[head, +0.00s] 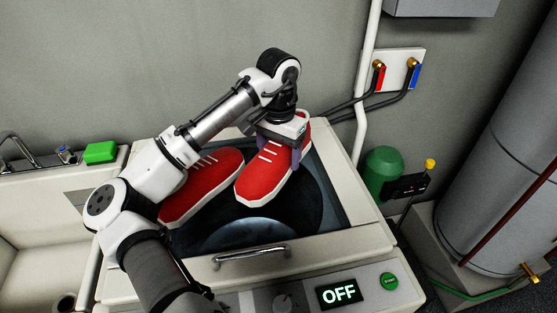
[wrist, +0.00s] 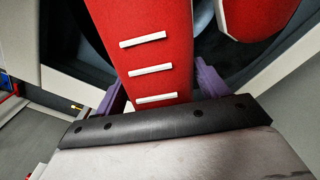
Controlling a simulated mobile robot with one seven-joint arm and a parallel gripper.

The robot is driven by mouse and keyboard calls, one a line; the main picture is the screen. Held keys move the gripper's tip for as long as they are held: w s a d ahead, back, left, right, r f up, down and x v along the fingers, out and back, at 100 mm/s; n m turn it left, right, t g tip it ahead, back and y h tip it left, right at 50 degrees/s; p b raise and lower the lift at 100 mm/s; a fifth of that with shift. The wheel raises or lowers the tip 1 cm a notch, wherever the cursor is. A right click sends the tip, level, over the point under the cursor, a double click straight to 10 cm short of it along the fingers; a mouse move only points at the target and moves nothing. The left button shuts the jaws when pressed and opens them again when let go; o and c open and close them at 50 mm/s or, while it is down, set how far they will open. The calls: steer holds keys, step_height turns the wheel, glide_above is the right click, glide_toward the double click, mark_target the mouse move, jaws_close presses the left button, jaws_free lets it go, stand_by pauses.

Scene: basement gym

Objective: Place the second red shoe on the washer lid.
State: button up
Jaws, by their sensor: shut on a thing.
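Two red shoes with white laces and white soles show at the washer lid (head: 330,183), which has a dark round window. One red shoe (head: 208,181) lies on the left of the lid, partly hidden by my arm. My gripper (head: 283,153) is shut on the other red shoe (head: 262,182), at its laced part, on the right of the lid. In the wrist view, the held shoe (wrist: 145,50) sits between the purple fingers, and the other shoe (wrist: 255,15) is at the upper right. I cannot tell whether the held shoe touches the lid.
A white sink (head: 35,215) with a green sponge (head: 100,152) on its rim is at the left. The lid handle (head: 250,255) and a control panel reading OFF are at the front. A white pipe (head: 365,90), a green tank (head: 381,172) and a large grey cylinder (head: 505,165) stand at the right.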

steer(key=shift+f, duration=1.6)
steer(key=shift+f, duration=0.15)
steer(key=o, duration=1.2)
steer(key=shift+c, duration=0.2)
step_height(320, 180, up, 12)
steer(key=shift+r+b, duration=0.2)
steer(key=shift+b, duration=0.75)
